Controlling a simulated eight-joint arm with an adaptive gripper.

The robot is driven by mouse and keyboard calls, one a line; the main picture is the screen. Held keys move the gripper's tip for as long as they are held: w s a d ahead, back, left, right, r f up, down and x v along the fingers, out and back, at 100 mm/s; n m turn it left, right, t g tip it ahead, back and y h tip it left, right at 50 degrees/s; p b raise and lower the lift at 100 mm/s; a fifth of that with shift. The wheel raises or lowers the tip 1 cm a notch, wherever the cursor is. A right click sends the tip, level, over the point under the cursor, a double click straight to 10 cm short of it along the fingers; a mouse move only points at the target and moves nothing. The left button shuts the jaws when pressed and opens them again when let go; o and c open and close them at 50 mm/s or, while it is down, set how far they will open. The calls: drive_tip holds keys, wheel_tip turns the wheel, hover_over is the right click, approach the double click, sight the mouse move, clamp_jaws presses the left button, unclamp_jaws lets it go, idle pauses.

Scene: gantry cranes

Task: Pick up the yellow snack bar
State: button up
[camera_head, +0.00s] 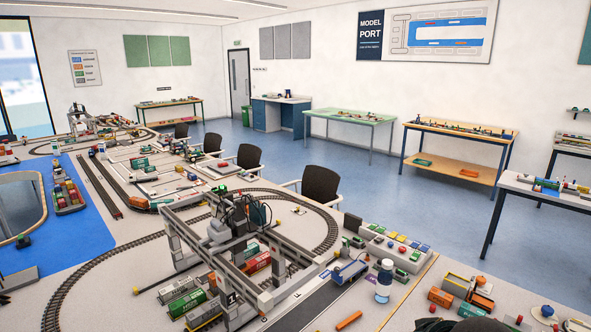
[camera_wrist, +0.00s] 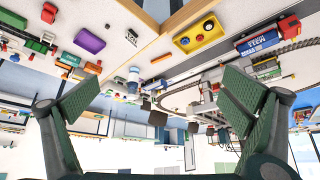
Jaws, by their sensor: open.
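A small orange-yellow bar (camera_head: 349,320) lies flat on the grey table, near the bottom edge of the head view. It is the nearest match to the yellow snack bar, but I see no label to confirm it. It also shows in the upside-down wrist view (camera_wrist: 160,58), between and beyond my fingers. My gripper (camera_wrist: 163,85) is open, with its two green-padded fingers wide apart and nothing between them. The bar is apart from both fingers. A dark shape at the head view's bottom edge may be part of my gripper.
A white bottle (camera_head: 384,282) stands right of the bar. A model gantry crane (camera_head: 225,255) with containers stands to the left.

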drive_tip(key=c, duration=2.1)
drive_tip(key=shift+c, duration=0.2)
drive_tip(key=w+d+f+m+g+h+b, duration=0.1)
drive_tip(key=w+d+f+m+g+b, duration=0.1)
drive_tip(key=w+d+f+m, duration=0.35)
drive_tip(key=w+d+f+m+g+b, duration=0.2)
drive_tip(key=d+f+m, duration=0.55)
drive_tip(key=d, duration=0.35)
drive_tip(key=shift+s+d+f+m+g+y+b, duration=0.2)
drive_tip(key=shift+d+f+m+g+b, duration=0.3)
drive_tip(key=shift+d+f+m, duration=1.75)
drive_tip(key=shift+s+d+f+m+g+y+b, duration=0.15)
drive_tip(key=shift+s+d+f+m+g+b, duration=0.3)
drive_tip(key=shift+d+f+m, duration=1.8)
drive_tip(key=shift+s+d+f+m+g+y+b, duration=0.15)
drive_tip(key=shift+d+f+m+g+b, duration=0.35)
drive_tip(key=shift+d+f+m, duration=1.75)
drive_tip(key=shift+w+d+f+n, duration=0.1)
drive_tip(key=shift+d+f+n, duration=0.3)
drive_tip(key=shift+f+n, duration=0.15)
drive_tip(key=shift+d+f+n, duration=0.4)
drive_tip(key=shift+f, duration=0.2)
